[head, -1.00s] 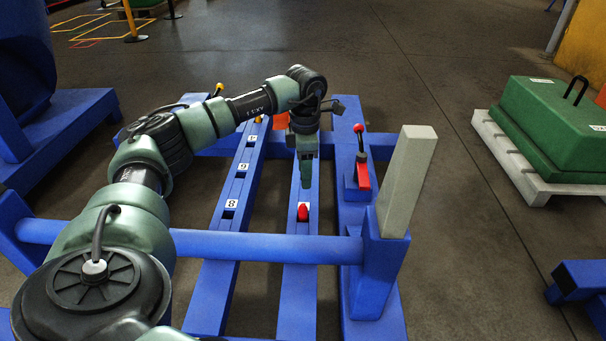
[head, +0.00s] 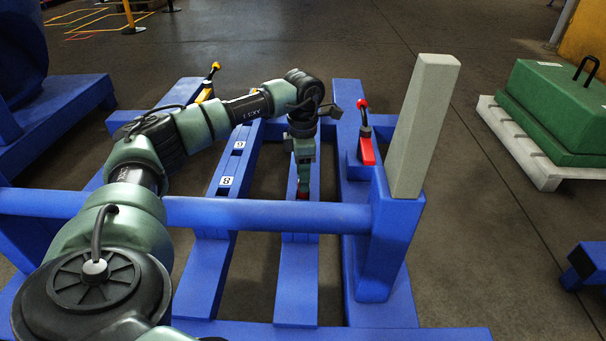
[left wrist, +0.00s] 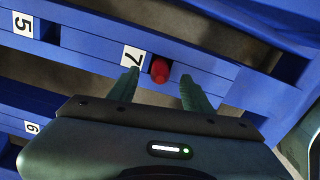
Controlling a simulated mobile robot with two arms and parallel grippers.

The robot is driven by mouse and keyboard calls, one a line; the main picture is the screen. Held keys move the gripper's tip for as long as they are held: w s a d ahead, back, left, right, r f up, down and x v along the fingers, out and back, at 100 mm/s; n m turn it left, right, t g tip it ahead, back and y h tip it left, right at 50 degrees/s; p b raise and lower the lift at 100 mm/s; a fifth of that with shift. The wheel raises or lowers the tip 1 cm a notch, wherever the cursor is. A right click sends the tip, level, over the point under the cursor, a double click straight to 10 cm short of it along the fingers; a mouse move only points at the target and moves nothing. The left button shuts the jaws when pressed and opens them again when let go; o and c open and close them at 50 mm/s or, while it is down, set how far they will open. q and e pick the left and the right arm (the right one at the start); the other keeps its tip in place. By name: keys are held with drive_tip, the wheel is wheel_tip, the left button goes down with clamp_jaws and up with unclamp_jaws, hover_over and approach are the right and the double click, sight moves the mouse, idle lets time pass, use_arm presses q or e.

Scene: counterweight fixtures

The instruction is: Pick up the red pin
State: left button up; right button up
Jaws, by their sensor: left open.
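The red pin (left wrist: 160,71) sits in a blue rail beside the label 7 in the left wrist view. In the head view the red pin (head: 302,195) shows only in part, just below my left gripper and partly covered by it and the blue crossbar. My left gripper (head: 304,185) points down over the rail. In the left wrist view my left gripper (left wrist: 160,85) is open, with one finger on each side of the pin. Whether the fingers touch the pin cannot be told. My right gripper is not in view.
A blue crossbar (head: 265,216) runs in front of the rails, ending at a post with a grey block (head: 425,125). A red-handled lever (head: 365,140) stands right of the gripper, a yellow one (head: 207,88) at back left. A green weight (head: 555,105) sits on a pallet at right.

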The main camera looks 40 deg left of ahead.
use_arm(q)
drive_tip(key=shift+f, duration=0.75)
drive_tip(key=shift+r, duration=0.1)
drive_tip(key=shift+c, duration=0.3)
clamp_jaws()
idle(0.5)
